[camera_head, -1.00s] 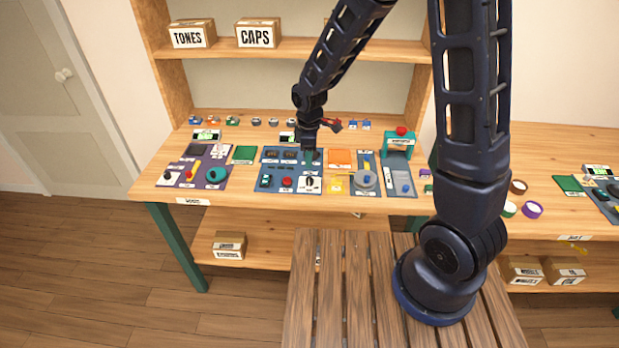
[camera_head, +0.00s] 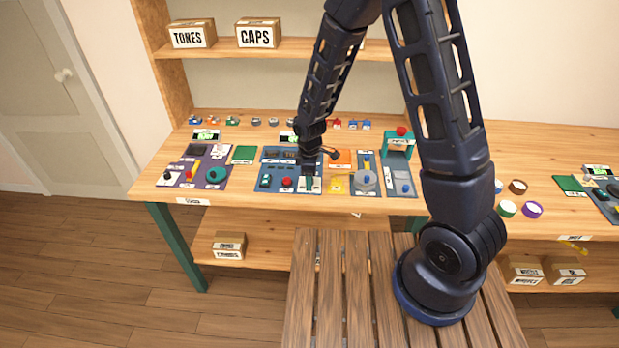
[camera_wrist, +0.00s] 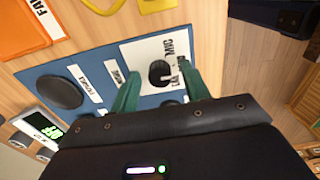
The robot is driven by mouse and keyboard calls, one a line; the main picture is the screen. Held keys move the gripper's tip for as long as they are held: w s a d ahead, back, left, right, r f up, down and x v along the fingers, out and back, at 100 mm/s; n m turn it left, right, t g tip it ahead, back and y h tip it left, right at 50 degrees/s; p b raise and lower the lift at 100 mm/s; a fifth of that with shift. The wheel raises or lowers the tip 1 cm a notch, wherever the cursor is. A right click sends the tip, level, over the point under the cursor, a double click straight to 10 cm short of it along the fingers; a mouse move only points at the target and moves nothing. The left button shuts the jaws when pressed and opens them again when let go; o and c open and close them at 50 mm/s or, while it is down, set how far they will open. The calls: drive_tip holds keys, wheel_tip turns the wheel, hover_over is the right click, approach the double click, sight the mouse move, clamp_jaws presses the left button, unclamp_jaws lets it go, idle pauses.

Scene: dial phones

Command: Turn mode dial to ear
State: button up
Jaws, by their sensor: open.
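The mode dial (camera_wrist: 160,73) is a small black knob on a white plate (camera_wrist: 136,54) with printed words; "MIC" is readable and one beside it looks like "EAR". Its exact pointing direction is hard to tell. The plate sits on a blue panel (camera_wrist: 40,77), which shows in the head view (camera_head: 268,188). My gripper (camera_wrist: 161,76) is open, its two green fingers on either side of the dial; I cannot tell whether they touch it. In the head view my gripper (camera_head: 309,183) is over the panel's front right, covering the dial.
A red button (camera_head: 287,182) lies just left of my gripper. A purple panel (camera_head: 193,168) is at the left. The bench front edge is close.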

drive_tip(key=c, duration=1)
drive_tip(key=shift+m, duration=0.4)
drive_tip(key=m, duration=0.4)
drive_tip(key=shift+m, duration=0.3)
drive_tip(key=m, duration=0.5)
drive_tip(key=shift+m, duration=0.3)
